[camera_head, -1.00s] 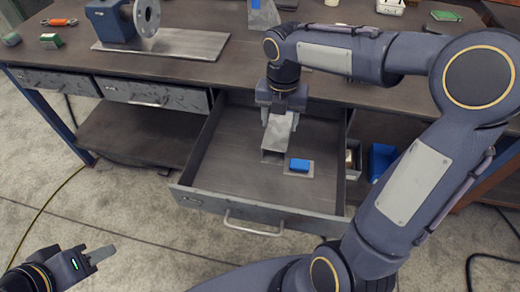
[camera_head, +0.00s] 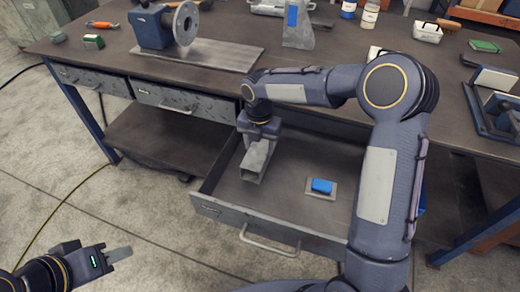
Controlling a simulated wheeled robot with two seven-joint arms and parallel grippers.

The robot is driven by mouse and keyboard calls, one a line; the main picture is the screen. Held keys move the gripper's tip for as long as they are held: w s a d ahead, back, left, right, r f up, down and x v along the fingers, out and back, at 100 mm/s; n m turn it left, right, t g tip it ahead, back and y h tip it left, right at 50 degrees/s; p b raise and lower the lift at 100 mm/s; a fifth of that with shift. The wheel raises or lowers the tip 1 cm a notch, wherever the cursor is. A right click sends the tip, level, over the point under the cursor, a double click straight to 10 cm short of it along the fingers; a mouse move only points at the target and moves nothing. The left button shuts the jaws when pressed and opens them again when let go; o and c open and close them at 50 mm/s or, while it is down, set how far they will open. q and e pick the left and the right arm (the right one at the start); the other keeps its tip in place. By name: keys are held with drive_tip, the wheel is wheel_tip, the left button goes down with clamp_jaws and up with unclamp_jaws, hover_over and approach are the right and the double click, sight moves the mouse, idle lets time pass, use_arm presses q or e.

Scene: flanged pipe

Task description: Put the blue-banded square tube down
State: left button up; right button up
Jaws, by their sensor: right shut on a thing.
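My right gripper (camera_head: 261,138) points down over the open drawer (camera_head: 222,212) and is shut on a grey square tube (camera_head: 257,163). The tube's open end faces the drawer front, near the left wall. No blue band shows on the visible part; the gripper covers its upper end. I cannot tell whether it touches the drawer floor. My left gripper (camera_head: 118,255) is low at the left, above the floor and away from the drawer, with nothing visible in it; its opening is unclear.
A blue block (camera_head: 322,186) sits on a small plate in the drawer, right of the tube. The drawer floor between tube and block is clear.

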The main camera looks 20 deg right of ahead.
sight(260, 149)
drive_tip(key=shift+f, duration=1.05)
drive_tip(key=shift+f, duration=0.15)
drive_tip(key=o, duration=1.4)
drive_tip(key=shift+d, duration=0.1)
drive_tip(key=shift+c, duration=0.2)
wheel_tip(260, 149, up, 12)
drive_tip(key=p, duration=0.1)
